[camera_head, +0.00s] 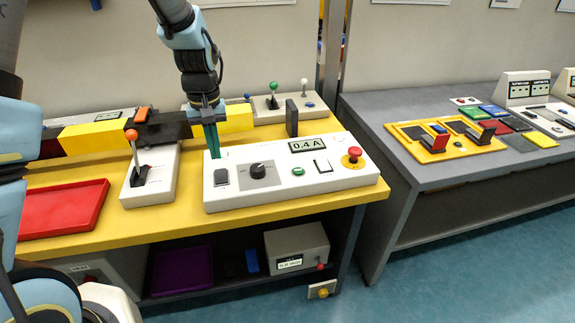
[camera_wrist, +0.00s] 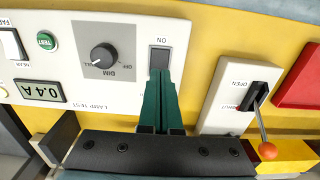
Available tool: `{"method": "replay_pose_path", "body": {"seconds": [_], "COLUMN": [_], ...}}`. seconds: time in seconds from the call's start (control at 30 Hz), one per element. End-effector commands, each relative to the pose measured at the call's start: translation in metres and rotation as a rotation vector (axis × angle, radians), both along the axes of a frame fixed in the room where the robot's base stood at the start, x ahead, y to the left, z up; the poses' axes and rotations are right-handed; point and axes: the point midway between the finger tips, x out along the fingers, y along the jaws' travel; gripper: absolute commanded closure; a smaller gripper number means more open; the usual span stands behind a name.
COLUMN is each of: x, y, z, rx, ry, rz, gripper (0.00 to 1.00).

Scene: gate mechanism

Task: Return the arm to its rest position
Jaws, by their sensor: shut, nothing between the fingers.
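My gripper (camera_head: 212,140) points down over the white control panel (camera_head: 330,179) on the yellow bench, its teal fingers together and empty. The fingertips are close to the black ON rocker switch (camera_head: 221,178), at the panel's left end. In the wrist view the closed fingers (camera_wrist: 161,90) reach up to the lower edge of that switch (camera_wrist: 159,57); I cannot tell whether they touch it. The panel's display (camera_head: 315,144) reads 0.4 A. My arm is stretched out over the bench.
A lever with an orange knob (camera_head: 131,135) stands left of the panel, beside a red tray (camera_head: 62,208). A red mushroom button (camera_head: 354,153) is at the panel's right end. Two small levers (camera_head: 273,87) stand behind. A grey table (camera_head: 440,172) stands to the right.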

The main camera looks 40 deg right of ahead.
Motion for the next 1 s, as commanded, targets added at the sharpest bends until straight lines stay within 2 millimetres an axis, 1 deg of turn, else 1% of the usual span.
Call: {"method": "replay_pose_path", "body": {"seconds": [0.4, 0.47, 0.53, 0.57, 0.67, 0.7, 0.77, 0.8, 0.9, 1.0], "x": [0.0, 0.003, 0.008, 0.012, 0.02, 0.022, 0.02, 0.017, 0.002, -0.015], "y": [0.001, 0.007, 0.025, 0.036, 0.088, 0.113, 0.15, 0.174, 0.226, 0.264], "z": [0.0, 0.002, 0.009, 0.013, 0.03, 0.038, 0.048, 0.054, 0.065, 0.072], "rx": [0.0, -0.002, -0.007, -0.011, -0.027, -0.031, -0.039, -0.044, -0.047, -0.046], "ry": [0.0, -0.002, -0.006, -0.01, -0.026, -0.034, -0.049, -0.06, -0.086, -0.108], "rz": [0.002, 0.01, 0.029, 0.043, 0.1, 0.126, 0.165, 0.191, 0.246, 0.29], "gripper": [1.0, 1.0, 1.0, 1.0, 1.0, 1.0, 1.0, 1.0, 1.0, 1.0]}}
